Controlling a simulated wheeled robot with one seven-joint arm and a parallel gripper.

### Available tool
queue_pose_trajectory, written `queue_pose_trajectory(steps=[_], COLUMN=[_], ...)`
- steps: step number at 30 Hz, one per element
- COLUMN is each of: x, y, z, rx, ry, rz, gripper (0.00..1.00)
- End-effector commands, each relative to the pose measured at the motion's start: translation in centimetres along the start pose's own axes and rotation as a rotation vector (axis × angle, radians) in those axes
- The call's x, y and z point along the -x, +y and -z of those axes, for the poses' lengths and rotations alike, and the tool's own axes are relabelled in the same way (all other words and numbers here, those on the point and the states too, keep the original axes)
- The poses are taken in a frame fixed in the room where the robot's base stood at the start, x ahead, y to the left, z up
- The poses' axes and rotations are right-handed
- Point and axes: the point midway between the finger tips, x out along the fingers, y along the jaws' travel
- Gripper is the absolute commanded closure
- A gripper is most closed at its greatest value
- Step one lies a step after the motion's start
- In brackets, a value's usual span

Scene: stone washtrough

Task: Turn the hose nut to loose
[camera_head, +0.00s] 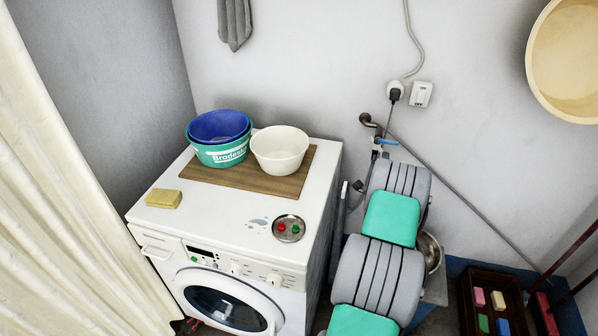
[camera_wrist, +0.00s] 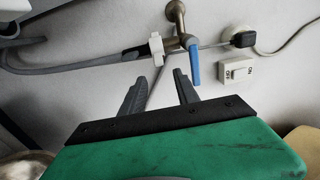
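The wall tap (camera_head: 368,121) has a blue lever (camera_head: 386,141) and stands behind the far end of my arm. In the wrist view the brass tap (camera_wrist: 177,14) comes out of the wall, with its blue lever (camera_wrist: 194,66) hanging at the right. A white hose nut (camera_wrist: 157,48) sits to the left of the lever, with a grey hose (camera_wrist: 90,62) running left from it. My gripper (camera_wrist: 160,77) is open and empty. Its two dark fingers point toward the tap, below the nut in the picture and apparently apart from it. The head view hides my gripper behind my arm.
A washing machine (camera_head: 233,257) carries a board (camera_head: 248,182) with basins, a yellow sponge (camera_head: 163,198) and a small dish (camera_head: 289,229). A plug (camera_head: 395,93) and switch (camera_head: 421,94) are on the wall by the tap. A thin pipe (camera_head: 470,205) slopes down right. A crate (camera_head: 470,312) stands lower right.

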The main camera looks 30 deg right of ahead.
Motion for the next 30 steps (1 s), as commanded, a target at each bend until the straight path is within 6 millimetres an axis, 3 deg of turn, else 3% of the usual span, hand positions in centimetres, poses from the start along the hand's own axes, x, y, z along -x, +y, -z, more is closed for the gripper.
queue_pose_trajectory(steps=[1, 8, 17, 30], x=[1.1, 1.1, 3.5, 9.9], y=[0.1, -1.7, -3.2, -5.0], z=[0.0, -5.8, -12.1, -19.8], rx=[-0.001, 0.148, 0.344, 0.636], ry=[0.000, -0.103, -0.239, -0.461], rz=[-0.001, -0.109, -0.235, -0.379], gripper=[0.63, 0.63, 0.63, 0.63])
